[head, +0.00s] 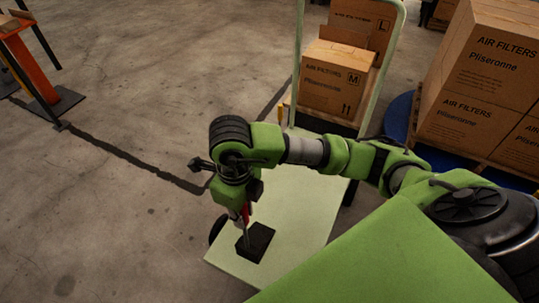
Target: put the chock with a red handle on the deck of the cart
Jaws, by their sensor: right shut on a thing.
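The black chock (256,243) is at the near end of the cart's pale green deck (306,201). Its red handle (246,212) rises toward my right gripper (244,208), which points down and is shut on the handle. The chock shows against the deck; I cannot tell if it touches the deck or is held just above it. My right arm crosses above the deck and hides part of it. My left gripper is not in view.
The cart's tall push frame (297,62) stands at the deck's far end. Behind it are cardboard boxes (335,80). Stacked filter boxes (478,90) stand at right on a pallet. An orange stand (30,68) is at far left. The concrete floor at left is mostly clear.

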